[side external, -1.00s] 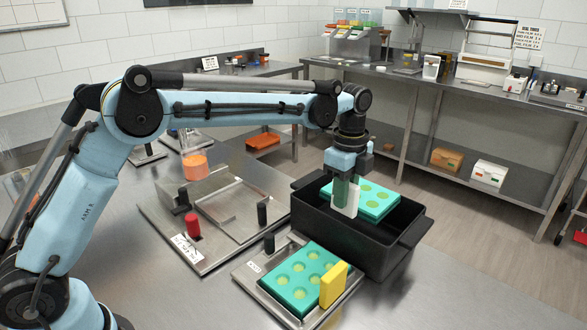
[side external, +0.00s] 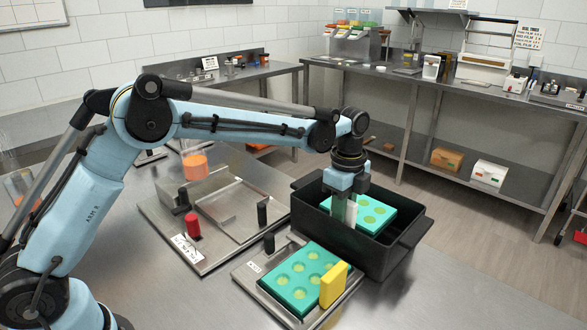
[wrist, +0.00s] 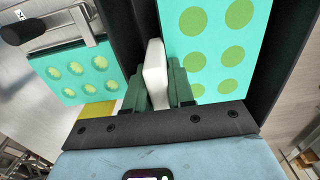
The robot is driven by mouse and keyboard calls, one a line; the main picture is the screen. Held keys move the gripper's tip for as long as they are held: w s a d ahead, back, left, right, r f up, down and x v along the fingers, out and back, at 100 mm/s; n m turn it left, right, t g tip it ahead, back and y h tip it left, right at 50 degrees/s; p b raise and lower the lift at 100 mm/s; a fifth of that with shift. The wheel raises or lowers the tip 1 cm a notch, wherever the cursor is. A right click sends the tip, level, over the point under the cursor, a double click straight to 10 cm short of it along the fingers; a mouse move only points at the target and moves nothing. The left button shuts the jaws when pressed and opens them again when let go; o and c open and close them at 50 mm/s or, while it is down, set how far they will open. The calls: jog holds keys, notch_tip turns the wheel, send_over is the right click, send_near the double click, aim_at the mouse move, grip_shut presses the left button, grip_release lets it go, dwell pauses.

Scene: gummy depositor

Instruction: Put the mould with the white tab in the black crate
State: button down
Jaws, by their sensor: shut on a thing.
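The mould with the white tab (side external: 373,214) is a teal slab with round green cavities. It is inside the black crate (side external: 404,240), below the level of the rim. My gripper (side external: 346,208) is shut on its white tab (wrist: 155,75), with one green finger on each side of the tab. The mould also shows in the wrist view (wrist: 214,45), beside the fingers and next to the crate's dark wall. I cannot tell whether its underside touches the crate floor.
A second teal mould with a yellow tab (side external: 333,285) lies on a metal plate in front of the crate. A depositor station with a red knob (side external: 193,226) and black posts stands left of the crate. A shelf bench is behind.

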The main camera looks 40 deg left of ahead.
jog(key=c, duration=1.2)
grip_release()
jog(key=shift+c, duration=0.2)
notch_tip(320, 180, up, 13)
jog(key=s+a+r+n+t, duration=0.2)
jog(key=s+a+r+n, duration=0.15)
jog(key=s+n, duration=0.25)
jog(key=s+a+f+n+t, duration=0.2)
jog(key=s+f+n, duration=0.3)
jog(key=s, duration=0.3)
jog(key=s+a+f+n+t, duration=0.3)
jog(key=s+a+f+n, duration=0.1)
jog(key=s+n, duration=0.3)
jog(key=shift+s+a+f, duration=0.25)
jog(key=shift+s+f, duration=0.1)
jog(key=shift+f, duration=0.35)
